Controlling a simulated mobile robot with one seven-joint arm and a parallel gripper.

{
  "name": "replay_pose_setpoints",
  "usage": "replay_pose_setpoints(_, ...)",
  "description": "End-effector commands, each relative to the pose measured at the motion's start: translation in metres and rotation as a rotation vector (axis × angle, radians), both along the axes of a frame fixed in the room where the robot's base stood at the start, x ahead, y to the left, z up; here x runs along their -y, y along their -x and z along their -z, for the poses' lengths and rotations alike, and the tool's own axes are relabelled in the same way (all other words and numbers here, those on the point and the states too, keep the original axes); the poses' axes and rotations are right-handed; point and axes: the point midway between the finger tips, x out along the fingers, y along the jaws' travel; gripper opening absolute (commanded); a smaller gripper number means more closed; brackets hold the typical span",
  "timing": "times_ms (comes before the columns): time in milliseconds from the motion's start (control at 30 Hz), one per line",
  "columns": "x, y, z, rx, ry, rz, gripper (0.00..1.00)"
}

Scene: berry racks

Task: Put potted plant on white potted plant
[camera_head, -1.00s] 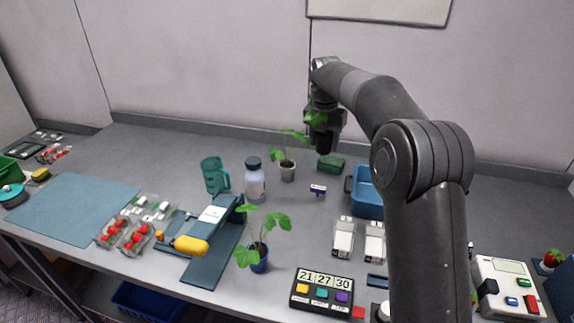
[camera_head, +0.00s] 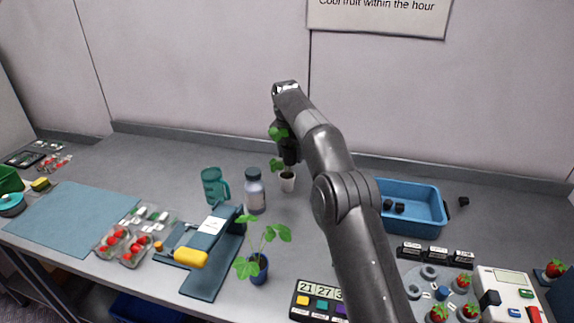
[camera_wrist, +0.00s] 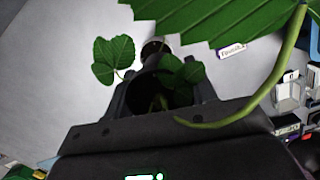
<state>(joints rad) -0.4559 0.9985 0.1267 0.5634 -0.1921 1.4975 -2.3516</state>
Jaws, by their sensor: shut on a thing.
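The white potted plant (camera_head: 288,182) stands upright at the back middle of the table, with green leaves above a pale pot. My gripper (camera_head: 289,158) is directly above it in the head view, pointing down. It is shut on a potted plant, whose green leaves (camera_head: 278,132) show beside the gripper. In the wrist view a dark pot (camera_wrist: 165,95) sits between the fingers, with a large leaf (camera_wrist: 215,15) close to the camera. The arm and leaves hide much of the held plant. I cannot tell whether the two plants touch.
A blue-potted plant (camera_head: 258,270) stands nearer the front. A purple-white bottle (camera_head: 254,192) and a green mug (camera_head: 213,187) are just left of the white pot. A blue bin (camera_head: 425,212) is to the right. A blue mat (camera_head: 65,215) lies at left.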

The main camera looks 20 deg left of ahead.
Motion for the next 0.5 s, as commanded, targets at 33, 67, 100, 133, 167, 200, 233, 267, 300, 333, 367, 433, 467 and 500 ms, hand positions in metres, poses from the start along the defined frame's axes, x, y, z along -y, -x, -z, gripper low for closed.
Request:
replay_pose_setpoints(33,-0.005,-0.001,0.003,0.001,0.000,0.000,0.27)
replay_pose_setpoints(67,-0.007,-0.001,0.004,0.001,-0.001,0.000,0.27)
replay_pose_setpoints(100,-0.009,-0.001,0.005,0.001,-0.001,0.000,0.27)
replay_pose_setpoints(133,-0.010,-0.001,0.006,0.001,0.000,0.000,0.27)
replay_pose_setpoints(167,-0.010,-0.001,0.007,0.000,0.000,0.000,0.27)
replay_pose_setpoints(200,-0.011,-0.001,0.008,0.000,0.000,0.000,0.27)
replay_pose_setpoints(233,-0.011,-0.001,0.011,0.000,0.001,0.000,0.27)
replay_pose_setpoints(267,-0.011,-0.001,0.014,-0.001,0.001,0.000,0.27)
replay_pose_setpoints(300,-0.011,-0.001,0.018,-0.001,0.002,0.000,0.27)
replay_pose_setpoints(333,-0.011,0.000,0.022,-0.001,0.002,0.000,0.27)
replay_pose_setpoints(367,-0.011,0.000,0.026,-0.001,0.002,0.000,0.27)
replay_pose_setpoints(433,-0.011,-0.001,0.036,-0.001,0.001,0.000,0.27)
replay_pose_setpoints(467,-0.010,0.000,0.040,-0.001,0.002,0.000,0.27)
replay_pose_setpoints(500,-0.011,-0.001,0.043,0.000,0.000,0.000,0.27)
